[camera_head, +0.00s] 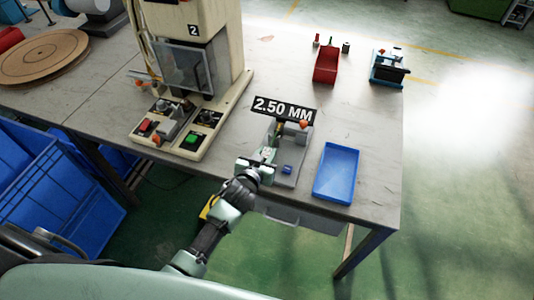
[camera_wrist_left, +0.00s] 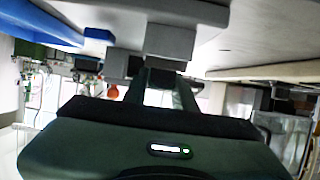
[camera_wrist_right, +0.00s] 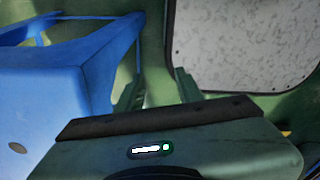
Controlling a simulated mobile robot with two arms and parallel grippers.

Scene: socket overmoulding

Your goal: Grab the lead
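I cannot clearly make out the lead in any view. My left gripper (camera_head: 268,154) is over the grey fixture (camera_head: 287,178) below the "2.50 MM" sign (camera_head: 284,109). In the left wrist view its fingers (camera_wrist_left: 163,72) point at a grey block (camera_wrist_left: 170,42), with something dark between them. I cannot tell whether they hold anything. My right gripper (camera_wrist_right: 160,78) shows in the right wrist view with its fingers apart and nothing between them. It is not visible in the head view.
A blue tray (camera_head: 337,171) lies right of the fixture at the table edge. A press marked 2 (camera_head: 190,70) stands left. A red bin (camera_head: 326,64) and a small blue device (camera_head: 388,68) stand at the back. Blue crates (camera_head: 68,208) stand left; one fills the right wrist view's left (camera_wrist_right: 55,90).

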